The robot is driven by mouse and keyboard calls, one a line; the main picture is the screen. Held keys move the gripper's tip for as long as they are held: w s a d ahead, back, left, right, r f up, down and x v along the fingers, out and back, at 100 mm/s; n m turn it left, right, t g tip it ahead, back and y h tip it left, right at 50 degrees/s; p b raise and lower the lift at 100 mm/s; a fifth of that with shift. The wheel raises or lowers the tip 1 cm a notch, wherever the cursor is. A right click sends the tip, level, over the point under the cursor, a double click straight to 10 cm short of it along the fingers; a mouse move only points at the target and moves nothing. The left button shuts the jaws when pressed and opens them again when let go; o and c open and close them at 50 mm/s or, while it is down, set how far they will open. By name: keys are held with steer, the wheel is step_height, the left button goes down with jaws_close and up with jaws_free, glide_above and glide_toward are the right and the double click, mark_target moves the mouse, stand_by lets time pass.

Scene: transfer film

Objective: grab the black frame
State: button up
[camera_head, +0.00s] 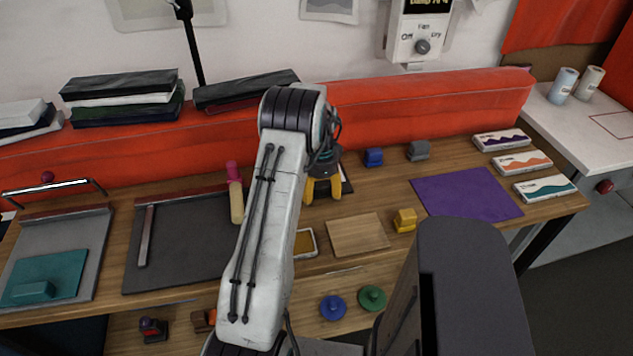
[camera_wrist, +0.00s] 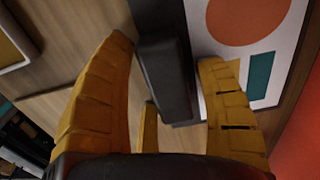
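My gripper (camera_head: 322,188) has yellow fingers and is low over the back middle of the wooden table in the head view. Its fingers (camera_wrist: 168,52) are spread in the wrist view. A dark raised bar (camera_wrist: 165,80) lies between them, with a narrow gap on the right side; contact on the left is unclear. The bar sits along a black border, which appears to be the black frame (camera_wrist: 158,14), beside a white print with an orange circle and a teal shape. In the head view my arm and gripper hide most of the frame; a dark edge (camera_head: 346,184) shows at their right.
Blue (camera_head: 373,157) and grey (camera_head: 419,150) blocks stand to the right at the back. A purple sheet (camera_head: 465,193), a wooden square (camera_head: 357,234) and a yellow block (camera_head: 405,220) lie nearby. A pink-topped bottle (camera_head: 235,190) is close on the left. A red backboard (camera_head: 430,105) rises behind.

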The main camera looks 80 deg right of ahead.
steer(key=c, duration=1.1)
